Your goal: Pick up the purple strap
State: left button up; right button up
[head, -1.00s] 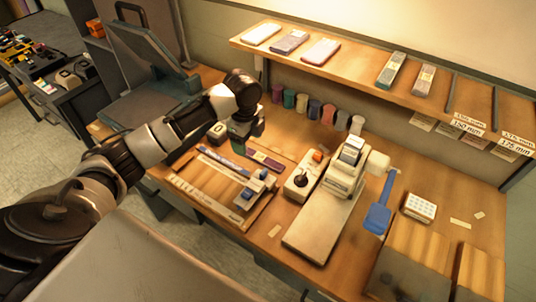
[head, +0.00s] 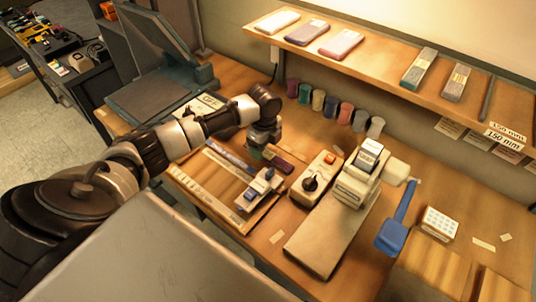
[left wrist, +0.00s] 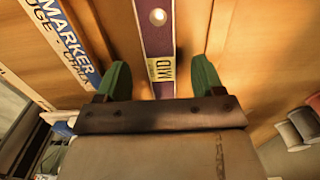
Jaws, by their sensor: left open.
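The purple strap (head: 283,163) is a flat dark purple strip lying on the wooden bench, partly hidden by my left gripper in the head view. In the left wrist view the strap (left wrist: 153,22) runs up the picture, with a pale hole and a cream label marked "MID". My left gripper (left wrist: 160,72) is open, its two green fingers on either side of the strap with a gap on each side. It also shows in the head view (head: 261,150), over the strap's left end. Whether the fingertips touch the bench is unclear. My right gripper is out of view.
A marker gauge board (head: 212,180) with a blue slider lies left of the strap. A control box with a dial (head: 315,177) and a pale machine (head: 330,230) stand to its right. Several coloured spools (head: 331,107) line the back, below a shelf (head: 385,75).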

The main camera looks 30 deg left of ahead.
pick_arm(q)
notch_tip(320, 180, down, 2)
jog(key=shift+f, duration=0.1)
jog(key=c, duration=1.1)
jog(key=shift+r, duration=0.2)
